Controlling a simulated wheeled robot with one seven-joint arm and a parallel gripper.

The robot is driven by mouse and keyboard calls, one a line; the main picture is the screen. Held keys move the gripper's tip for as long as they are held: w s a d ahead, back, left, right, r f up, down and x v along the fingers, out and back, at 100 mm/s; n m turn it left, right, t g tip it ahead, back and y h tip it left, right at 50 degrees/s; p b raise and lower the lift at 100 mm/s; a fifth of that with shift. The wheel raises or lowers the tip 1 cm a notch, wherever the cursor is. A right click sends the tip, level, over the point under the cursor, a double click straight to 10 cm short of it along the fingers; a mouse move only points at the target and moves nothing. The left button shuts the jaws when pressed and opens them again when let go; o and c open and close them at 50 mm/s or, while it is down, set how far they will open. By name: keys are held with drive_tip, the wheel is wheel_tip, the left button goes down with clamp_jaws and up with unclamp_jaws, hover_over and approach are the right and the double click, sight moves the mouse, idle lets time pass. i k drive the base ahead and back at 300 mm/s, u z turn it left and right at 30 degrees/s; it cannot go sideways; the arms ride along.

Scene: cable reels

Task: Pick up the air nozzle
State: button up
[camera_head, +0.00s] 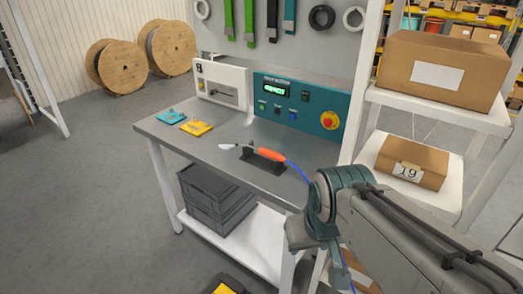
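The air nozzle (269,154) has an orange-red body and a pale tip pointing left. It lies on a dark holder (262,165) on the grey workbench (215,148). A blue hose (297,170) runs from its right end down towards the bench's front right. My arm comes in from the lower right, and its grey end part is at the right front of the bench, right of the nozzle and apart from it. My gripper's fingers cannot be made out.
A teal control panel (300,104) with a lit display and a red button stands at the bench's back. Teal and yellow pieces (196,127) lie at the bench's left. A white shelf (440,110) with cardboard boxes (437,75) stands close on the right. Grey crates (215,205) sit below.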

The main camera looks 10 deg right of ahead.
sight(277, 157)
drive_tip(key=k, duration=0.6)
drive_tip(key=z, duration=0.75)
drive_tip(key=i, duration=0.7)
drive_tip(key=z, duration=0.45)
drive_tip(key=i, duration=0.65)
drive_tip(key=u, duration=0.9)
drive_tip(key=i, duration=0.55)
drive_tip(key=u, duration=0.7)
